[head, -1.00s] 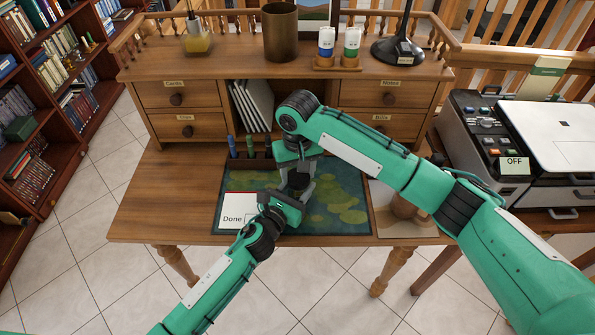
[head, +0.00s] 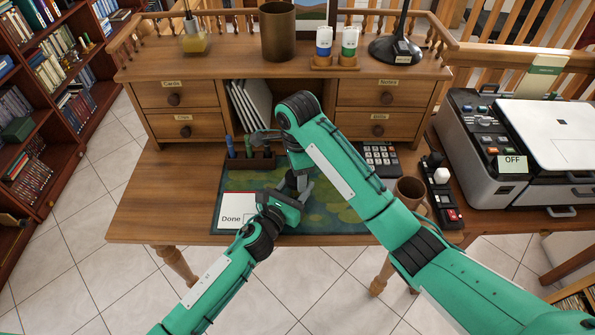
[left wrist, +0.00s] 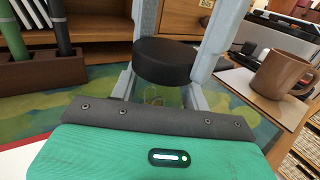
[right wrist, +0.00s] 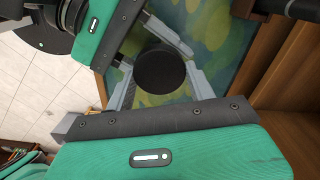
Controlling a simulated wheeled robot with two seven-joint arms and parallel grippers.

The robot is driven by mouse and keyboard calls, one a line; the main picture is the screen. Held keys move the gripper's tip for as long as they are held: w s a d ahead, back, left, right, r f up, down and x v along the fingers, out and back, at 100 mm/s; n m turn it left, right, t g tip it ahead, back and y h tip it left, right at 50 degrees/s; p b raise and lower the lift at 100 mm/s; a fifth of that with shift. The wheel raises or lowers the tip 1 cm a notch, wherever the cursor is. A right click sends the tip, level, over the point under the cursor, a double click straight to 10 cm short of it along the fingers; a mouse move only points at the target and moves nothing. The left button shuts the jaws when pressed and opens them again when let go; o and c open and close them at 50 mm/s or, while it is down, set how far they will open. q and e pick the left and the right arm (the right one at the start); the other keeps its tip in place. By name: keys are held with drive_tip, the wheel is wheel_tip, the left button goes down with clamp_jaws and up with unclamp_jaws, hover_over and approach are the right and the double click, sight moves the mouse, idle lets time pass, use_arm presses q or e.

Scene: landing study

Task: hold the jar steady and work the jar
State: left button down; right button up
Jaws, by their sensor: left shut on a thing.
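The jar is clear glass and hard to make out; in the left wrist view its body (left wrist: 156,97) shows faintly between my left fingers, under a round black lid (left wrist: 165,62). The lid also shows from above in the right wrist view (right wrist: 160,71). My left gripper (head: 290,194) is shut on the jar from the side, low over the desk mat (head: 335,223). My right gripper (right wrist: 160,80) points down from above, one finger on each side of the lid. Its fingers look apart from the lid's rim, so it is open. In the head view my right arm hides most of the jar.
A pen holder (head: 262,162) stands behind the grippers. A "Done" card (head: 233,210) lies at the mat's left. A calculator (head: 381,158), a brown mug (head: 408,190) and a black button box (head: 441,192) are at the right. The desk's left side (head: 165,195) is clear.

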drive_tip(key=o, duration=0.4)
drive_tip(key=shift+o, duration=0.2)
wheel_tip(320, 180, up, 12)
idle(0.5)
use_arm(q)
drive_tip(key=c, duration=0.6)
unclamp_jaws()
